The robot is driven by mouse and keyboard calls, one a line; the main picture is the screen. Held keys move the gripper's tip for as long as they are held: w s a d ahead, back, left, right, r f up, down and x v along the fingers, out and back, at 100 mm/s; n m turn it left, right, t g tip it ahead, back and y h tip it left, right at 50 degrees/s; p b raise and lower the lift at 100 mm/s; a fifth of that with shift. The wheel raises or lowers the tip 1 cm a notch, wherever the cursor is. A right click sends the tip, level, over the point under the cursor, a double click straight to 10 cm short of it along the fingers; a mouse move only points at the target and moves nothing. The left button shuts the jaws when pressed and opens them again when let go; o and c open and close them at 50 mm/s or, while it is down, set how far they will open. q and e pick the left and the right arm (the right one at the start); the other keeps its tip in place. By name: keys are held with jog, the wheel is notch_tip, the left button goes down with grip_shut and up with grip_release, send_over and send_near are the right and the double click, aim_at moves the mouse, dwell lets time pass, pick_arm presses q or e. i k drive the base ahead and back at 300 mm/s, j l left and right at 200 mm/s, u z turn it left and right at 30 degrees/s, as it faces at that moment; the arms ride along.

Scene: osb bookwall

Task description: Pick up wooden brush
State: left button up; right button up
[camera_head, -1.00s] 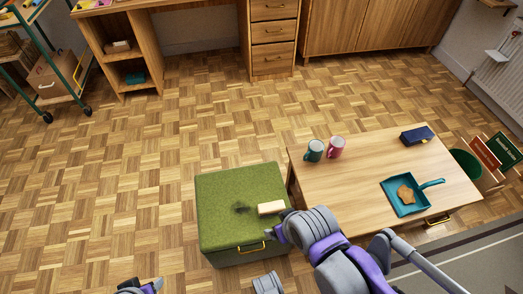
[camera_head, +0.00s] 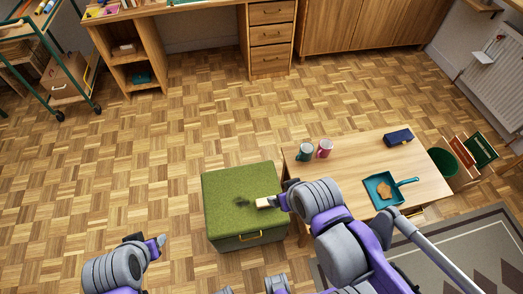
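The wooden brush (camera_head: 263,203), a small pale block, lies on top of the green box seat (camera_head: 225,186). A dark smudge (camera_head: 243,203) is on the green top just left of it. My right gripper (camera_head: 282,202) is at the brush's right end and covers part of it. Its fingers are too small and hidden to tell whether they touch or grip the brush. My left gripper (camera_head: 161,241) is over the floor left of the green seat, away from the brush. Its opening cannot be made out.
A low wooden table (camera_head: 345,172) stands right of the green seat. It holds a teal mug (camera_head: 305,151), a pink mug (camera_head: 325,149), a dark blue box (camera_head: 397,137) and a teal dustpan (camera_head: 384,191). The parquet floor left of the seat is clear.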

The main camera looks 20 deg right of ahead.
aim_at(263, 204)
jog(key=k+z, duration=0.1)
jog(key=z, duration=0.7)
jog(key=l, duration=0.15)
jog(key=l+u, duration=0.3)
jog(key=i+l+u, duration=0.1)
jog(key=l+u, duration=0.2)
jog(key=u, duration=0.95)
